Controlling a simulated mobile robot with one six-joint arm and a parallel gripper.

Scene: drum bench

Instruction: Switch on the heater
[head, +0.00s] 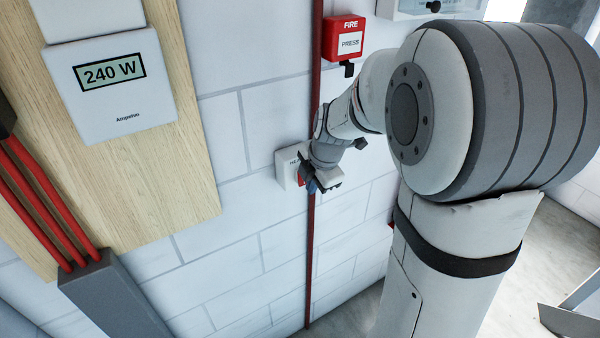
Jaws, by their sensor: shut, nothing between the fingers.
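The heater switch (286,167) is a small white box on the white block wall, with lettering that starts "HE" and a red part showing at its right. My gripper (316,187) is shut and empty, right at the box, and covers its right side. I cannot tell whether the fingers touch the switch, nor which way the switch is set. A white meter (110,85) on a wooden board reads 240 W. No heater is visible.
A thin red pipe (315,75) runs down the wall behind my gripper. Red conduits (40,200) enter a grey trunking (115,295) at the lower left.

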